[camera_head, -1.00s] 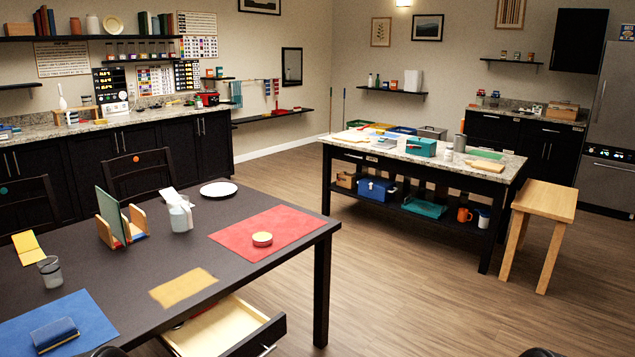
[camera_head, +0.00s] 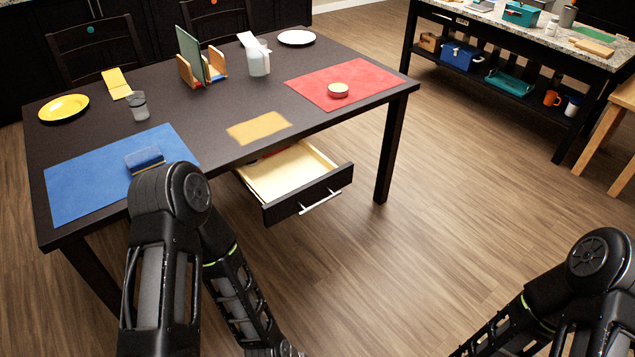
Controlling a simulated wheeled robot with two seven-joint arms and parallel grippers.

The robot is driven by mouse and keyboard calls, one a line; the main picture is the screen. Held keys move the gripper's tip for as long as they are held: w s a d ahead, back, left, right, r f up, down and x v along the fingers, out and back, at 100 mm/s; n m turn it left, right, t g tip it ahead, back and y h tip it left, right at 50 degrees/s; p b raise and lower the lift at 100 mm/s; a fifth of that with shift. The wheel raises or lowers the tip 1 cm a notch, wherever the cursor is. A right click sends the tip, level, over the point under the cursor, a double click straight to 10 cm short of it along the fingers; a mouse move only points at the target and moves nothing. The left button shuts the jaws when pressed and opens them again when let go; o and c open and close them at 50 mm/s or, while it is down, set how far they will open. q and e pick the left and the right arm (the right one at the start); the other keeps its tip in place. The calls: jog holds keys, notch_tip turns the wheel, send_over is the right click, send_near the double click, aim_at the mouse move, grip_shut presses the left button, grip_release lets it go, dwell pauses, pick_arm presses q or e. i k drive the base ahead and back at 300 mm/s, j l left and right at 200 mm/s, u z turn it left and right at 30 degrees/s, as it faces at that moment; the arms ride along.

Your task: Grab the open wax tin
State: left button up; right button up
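A small round tin (camera_head: 338,90) with a pale top and reddish side sits on the red mat (camera_head: 372,73) at the right end of the dark table. It looks like the wax tin, but it is too small to tell whether it is open. My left arm's links rise in front of the table near the blue mat, and my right arm's links show at the bottom right. Both grippers are below the bottom edge of the picture, well apart from the tin.
The table drawer (camera_head: 290,176) stands open at the front. On the table are a tan mat (camera_head: 259,127), a blue mat (camera_head: 90,181) with a blue book-like item (camera_head: 145,160), a grey cup (camera_head: 137,106), a yellow plate (camera_head: 64,107) and a white plate (camera_head: 297,37). Floor right of the table is clear.

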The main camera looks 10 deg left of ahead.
aim_at(336, 90)
jog(key=i+j+z, duration=0.2)
jog(key=i, duration=0.25)
jog(key=i+j+z, duration=0.2)
jog(key=i, duration=0.25)
jog(key=i+j+z, duration=0.15)
jog(key=i, duration=0.3)
jog(key=i+j+z, duration=0.2)
jog(key=i, duration=0.25)
jog(key=j, duration=0.1)
